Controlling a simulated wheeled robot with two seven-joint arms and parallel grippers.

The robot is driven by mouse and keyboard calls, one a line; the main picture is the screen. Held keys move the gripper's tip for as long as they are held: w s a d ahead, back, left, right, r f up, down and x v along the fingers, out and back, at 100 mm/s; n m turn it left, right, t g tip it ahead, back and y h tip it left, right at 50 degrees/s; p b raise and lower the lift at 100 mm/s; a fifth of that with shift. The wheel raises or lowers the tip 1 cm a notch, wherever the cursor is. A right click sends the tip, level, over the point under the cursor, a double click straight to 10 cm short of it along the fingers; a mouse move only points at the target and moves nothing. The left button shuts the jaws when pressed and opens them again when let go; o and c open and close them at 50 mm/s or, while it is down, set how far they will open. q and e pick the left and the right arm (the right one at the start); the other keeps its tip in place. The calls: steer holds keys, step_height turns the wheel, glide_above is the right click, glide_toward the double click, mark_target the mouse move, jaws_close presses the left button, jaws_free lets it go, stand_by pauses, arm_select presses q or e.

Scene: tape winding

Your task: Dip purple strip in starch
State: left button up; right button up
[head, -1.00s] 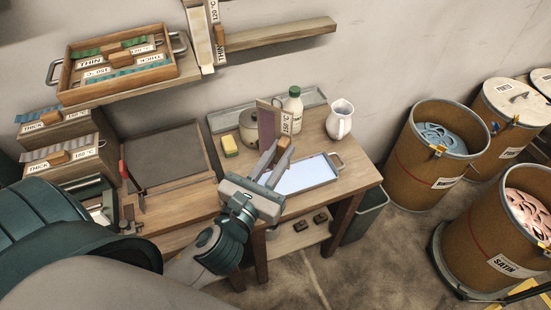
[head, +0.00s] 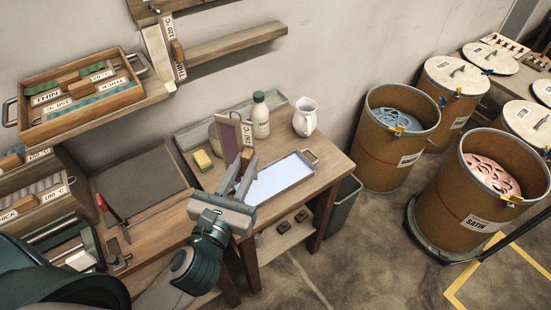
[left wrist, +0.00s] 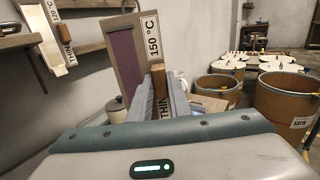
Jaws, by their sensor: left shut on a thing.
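My left gripper (head: 240,175) is shut on the wooden block (head: 247,158) of a flat upright card, also seen in the left wrist view (left wrist: 158,77). The card (left wrist: 150,30) is labelled 150 °C and THIN. The purple strip (head: 228,142) lies along the card's face and shows in the left wrist view (left wrist: 122,60). A metal tray (head: 292,188) holding pale, whitish liquid (head: 275,179) sits on the wooden table. The gripper and card are near the tray's left end in the head view; their height above it is unclear. My right gripper is not in view.
Drums (head: 395,150) stand right. A wall shelf (head: 240,45) and a box of labelled cards (head: 140,90) are at upper left.

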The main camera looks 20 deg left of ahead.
arm_select(q)
steer(key=w+d+f+m+g+h+p, duration=0.25)
steer(key=w+d+f+g+p, duration=0.2)
steer(key=d, duration=0.55)
steer(key=w+d+f+m+g+h+p, duration=0.2)
steer(key=w+d+f+m+g+p, duration=0.15)
steer(key=d+f+g, duration=0.45)
steer(key=w+a+r+g+y+p, duration=0.1)
steer(key=a+g+y+p, duration=0.1)
steer(key=a, duration=0.5)
steer(key=w+a+r+m+g+y+p, duration=0.1)
steer(key=w+a+r+g+y+p, duration=0.1)
steer(key=a, duration=0.5)
steer(key=shift+w+a+g+p, duration=0.2)
steer(key=shift+g+p, duration=0.2)
steer(key=shift+g, duration=0.45)
steer(key=shift+y, duration=0.25)
steer(key=shift+f, duration=0.15)
